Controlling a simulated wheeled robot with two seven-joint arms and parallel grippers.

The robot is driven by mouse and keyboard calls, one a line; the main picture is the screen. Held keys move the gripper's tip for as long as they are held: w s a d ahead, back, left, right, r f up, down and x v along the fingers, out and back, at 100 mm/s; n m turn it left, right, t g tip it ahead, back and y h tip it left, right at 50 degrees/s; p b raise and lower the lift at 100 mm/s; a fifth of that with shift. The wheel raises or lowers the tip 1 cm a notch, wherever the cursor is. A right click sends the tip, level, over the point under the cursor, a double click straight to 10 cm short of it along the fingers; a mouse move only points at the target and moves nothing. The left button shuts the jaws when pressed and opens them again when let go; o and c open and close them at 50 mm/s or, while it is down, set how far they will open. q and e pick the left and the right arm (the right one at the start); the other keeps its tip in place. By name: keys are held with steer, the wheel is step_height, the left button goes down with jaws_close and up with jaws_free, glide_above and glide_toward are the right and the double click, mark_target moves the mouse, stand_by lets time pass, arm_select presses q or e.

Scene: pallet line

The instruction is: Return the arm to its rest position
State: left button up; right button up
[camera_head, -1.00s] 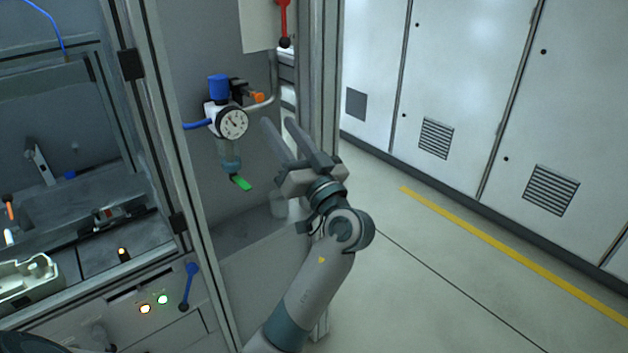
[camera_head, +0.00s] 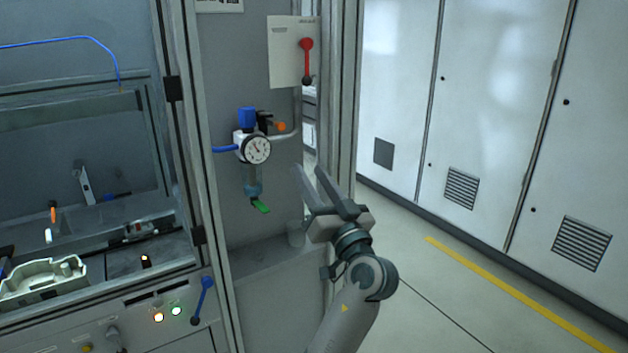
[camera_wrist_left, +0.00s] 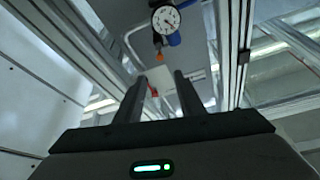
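My left gripper (camera_head: 309,170) is raised in the middle of the head view, its arm coming up from the bottom edge. Its two grey fingers are apart with nothing between them. They point up, just right of the pressure gauge (camera_head: 257,149) on the cabinet panel and apart from it. In the left wrist view the two dark fingers of the gripper (camera_wrist_left: 159,76) also stand apart and empty, with the gauge (camera_wrist_left: 166,19) beyond them. My right gripper is not in view.
A grey frame post (camera_head: 344,100) stands behind the fingers. A red-knobbed lever (camera_head: 306,60) is above them. The open workstation at left holds a pale casting (camera_head: 42,278). A blue-handled lever (camera_head: 203,300) is on its front. White cabinets (camera_head: 490,120) line the right; the floor before them is clear.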

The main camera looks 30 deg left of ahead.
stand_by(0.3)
